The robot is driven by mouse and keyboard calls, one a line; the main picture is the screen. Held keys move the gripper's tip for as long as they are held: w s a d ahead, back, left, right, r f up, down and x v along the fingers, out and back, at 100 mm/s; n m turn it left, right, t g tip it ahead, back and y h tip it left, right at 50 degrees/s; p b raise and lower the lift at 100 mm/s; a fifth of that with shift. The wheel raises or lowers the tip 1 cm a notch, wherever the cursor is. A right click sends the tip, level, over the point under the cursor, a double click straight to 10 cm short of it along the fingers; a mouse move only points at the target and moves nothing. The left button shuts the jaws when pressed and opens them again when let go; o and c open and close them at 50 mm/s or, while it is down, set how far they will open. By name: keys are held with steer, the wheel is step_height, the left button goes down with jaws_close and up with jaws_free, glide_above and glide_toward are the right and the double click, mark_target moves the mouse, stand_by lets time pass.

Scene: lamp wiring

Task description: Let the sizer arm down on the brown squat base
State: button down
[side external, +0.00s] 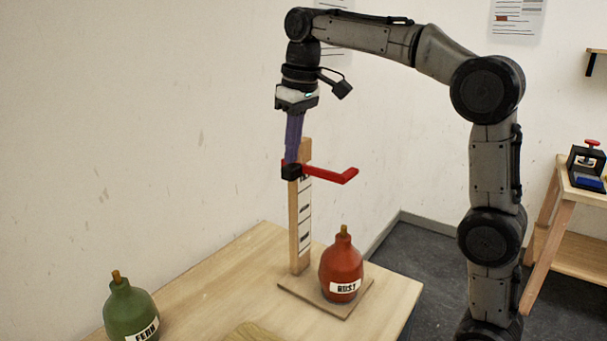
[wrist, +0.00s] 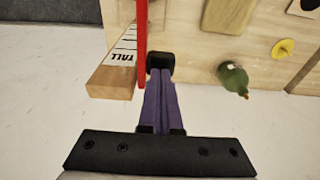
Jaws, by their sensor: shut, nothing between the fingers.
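The sizer is a wooden post (side external: 304,225) with a scale, standing on a thin wooden plate (side external: 325,304). Its red arm (side external: 335,175) sits high on the post, near the top mark, and its end bends to the side. A squat rust-red base (side external: 341,268) labelled RUST stands upright on the plate, well below the arm with a clear gap. My gripper (side external: 291,160), with purple fingers, is shut and points down at the arm's black block (side external: 291,171). In the wrist view the fingertips (wrist: 160,72) meet or nearly meet that block (wrist: 160,61); contact is unclear. The rust-red base is not visible there.
A green base (side external: 131,309) labelled FERN stands at the table's front left; it also shows in the wrist view (wrist: 234,78). A wooden board (wrist: 228,14) and a yellow disc (wrist: 283,48) lie on the table. The wall is close behind the post.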

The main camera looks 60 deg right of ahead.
step_height(320, 180, down, 12)
steer(key=shift+r, duration=0.15)
stand_by(2.7)
steer(key=shift+r, duration=0.1)
stand_by(0.4)
step_height(320, 180, up, 14)
steer(key=shift+w+r, duration=0.1)
steer(key=shift+r, duration=0.7)
stand_by(0.5)
